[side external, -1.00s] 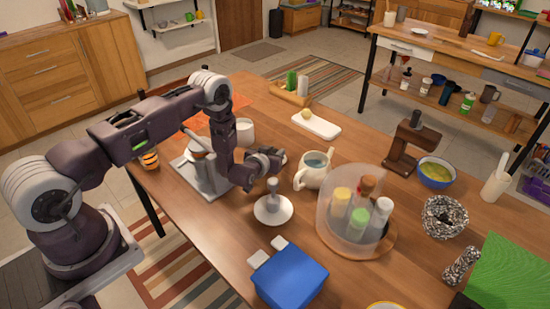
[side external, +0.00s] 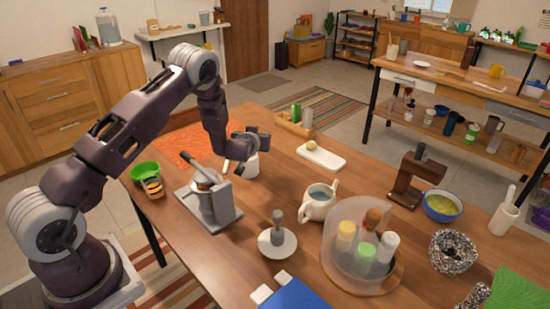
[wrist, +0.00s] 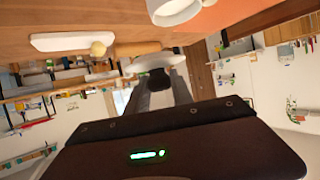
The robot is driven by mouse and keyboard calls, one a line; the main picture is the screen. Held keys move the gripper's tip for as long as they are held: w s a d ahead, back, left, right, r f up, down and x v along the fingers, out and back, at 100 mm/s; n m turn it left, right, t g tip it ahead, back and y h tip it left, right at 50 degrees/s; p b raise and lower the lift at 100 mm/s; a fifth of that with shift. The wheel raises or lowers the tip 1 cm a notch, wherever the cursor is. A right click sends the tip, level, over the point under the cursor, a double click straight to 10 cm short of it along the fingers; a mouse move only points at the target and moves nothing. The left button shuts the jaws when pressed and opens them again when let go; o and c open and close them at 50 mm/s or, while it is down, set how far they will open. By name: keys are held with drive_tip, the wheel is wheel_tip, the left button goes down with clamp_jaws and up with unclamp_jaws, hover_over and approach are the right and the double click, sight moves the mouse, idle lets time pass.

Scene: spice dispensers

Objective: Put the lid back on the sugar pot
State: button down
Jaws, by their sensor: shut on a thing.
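The sugar pot is likely the white two-handled pot (side external: 318,203) in the side view. It stands upright and open on the table, with a spoon handle out of its top and bluish-grey contents. My gripper (side external: 240,148) is to its left and further back, above the table, in front of a white cup. In the wrist view my gripper (wrist: 157,85) is shut on a white rounded lid (wrist: 157,60), held by its dark knob at the fingertips. I cannot make out the lid in the side view.
The white cup (side external: 251,167) stands behind my gripper. A grey press (side external: 212,205) and a tamper on a white dish (side external: 277,242) stand nearer. A clear-covered spice carousel (side external: 346,270) is right of the pot. A white board (side external: 321,158) lies behind it.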

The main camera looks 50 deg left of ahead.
drive_tip(key=a+r+n+g+y, duration=0.1)
drive_tip(key=a+r+n, duration=0.1)
drive_tip(key=a, duration=0.3)
wheel_tip(320, 180, down, 7)
drive_tip(key=shift+s+a, duration=0.15)
drive_tip(key=shift+s, duration=0.15)
drive_tip(key=shift+f, duration=0.6)
idle(1.3)
drive_tip(key=c, duration=1)
unclamp_jaws()
drive_tip(key=shift+c, duration=0.2)
wheel_tip(320, 180, up, 8)
drive_tip(key=s+d, duration=0.2)
drive_tip(key=shift+r, duration=0.1)
